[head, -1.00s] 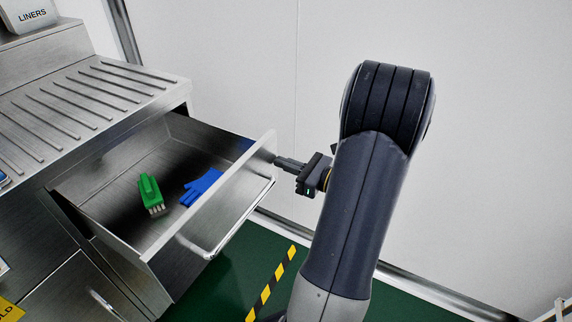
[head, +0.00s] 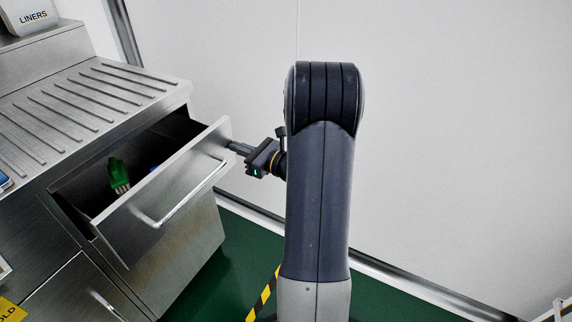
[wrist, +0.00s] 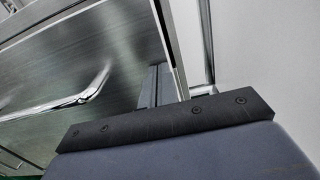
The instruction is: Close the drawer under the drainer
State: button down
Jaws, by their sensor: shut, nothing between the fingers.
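The steel drawer (head: 150,200) under the ribbed drainer (head: 85,100) is partly open. Its bar handle (head: 190,193) runs along the front panel. A green brush (head: 119,175) lies inside, and a bit of a blue item (head: 153,167) shows behind the front panel. My gripper (head: 233,147) is shut and empty, with its tips at the right end of the drawer front. The wrist view shows the shut fingers (wrist: 158,85) against the front panel (wrist: 90,65) near its edge, with the handle (wrist: 85,92) to their left. Exact contact is hard to tell.
A LINERS box (head: 32,16) stands on the ledge above the drainer. Another cabinet front (head: 75,290) is below the drawer. A white wall (head: 430,120) stands behind my arm. The green floor (head: 225,270) has a yellow-black stripe (head: 265,297).

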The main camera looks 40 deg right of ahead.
aim_at(199, 131)
jog(key=b+x, duration=0.1)
jog(key=x, duration=1.3)
jog(key=shift+f, duration=0.1)
jog(key=shift+w+a, duration=0.1)
jog(key=shift+w, duration=0.2)
jog(key=shift+r, duration=0.25)
